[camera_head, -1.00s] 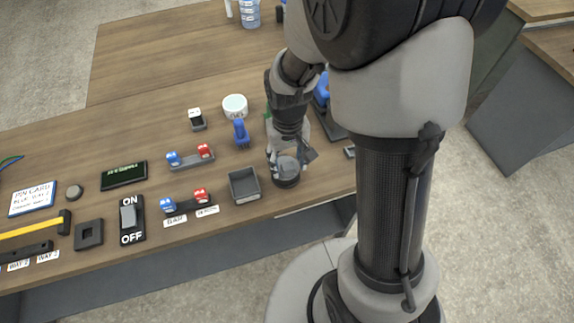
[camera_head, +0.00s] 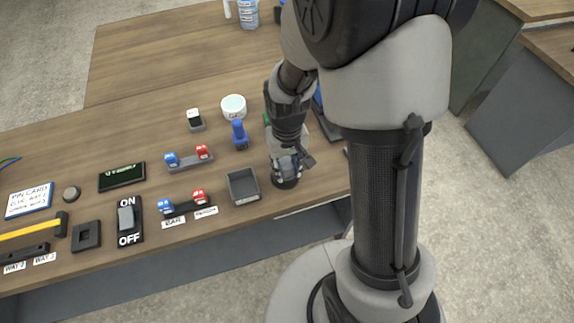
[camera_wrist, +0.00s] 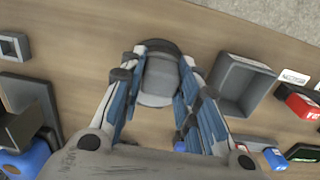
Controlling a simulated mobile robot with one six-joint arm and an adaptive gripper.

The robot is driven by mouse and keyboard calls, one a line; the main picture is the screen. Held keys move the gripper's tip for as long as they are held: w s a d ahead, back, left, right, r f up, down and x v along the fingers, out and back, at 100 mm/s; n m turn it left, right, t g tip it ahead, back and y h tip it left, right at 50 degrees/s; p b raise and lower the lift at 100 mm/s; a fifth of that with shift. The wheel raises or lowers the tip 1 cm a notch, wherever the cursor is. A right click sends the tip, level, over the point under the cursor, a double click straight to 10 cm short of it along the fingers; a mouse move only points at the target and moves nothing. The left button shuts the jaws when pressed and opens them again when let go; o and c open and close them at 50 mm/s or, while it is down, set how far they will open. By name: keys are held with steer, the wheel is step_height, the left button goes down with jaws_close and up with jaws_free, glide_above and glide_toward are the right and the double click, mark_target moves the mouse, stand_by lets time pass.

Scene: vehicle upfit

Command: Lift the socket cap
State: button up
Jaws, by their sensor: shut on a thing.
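The socket cap (camera_wrist: 158,80) is a grey round cap, seen between my fingers in the wrist view. A dark round socket base (camera_head: 286,183) shows below my gripper in the head view, and its dark rim (camera_wrist: 160,46) shows just beyond the cap in the wrist view. My gripper (camera_head: 286,164) points down at the table's front edge, with a finger on each side of the cap, and is shut on it. In the head view my fingers hide most of the cap. I cannot tell whether the cap is clear of its base.
A grey open box (camera_head: 243,188) stands close to the left of my gripper. Blue and red connectors (camera_head: 182,203), a blue-handled item (camera_head: 239,134) and a white round tub (camera_head: 233,106) lie farther left and back. The table's front edge is close by.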

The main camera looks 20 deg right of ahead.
jaws_close()
steer(key=shift+r+p, duration=0.15)
steer(key=shift+p, duration=0.2)
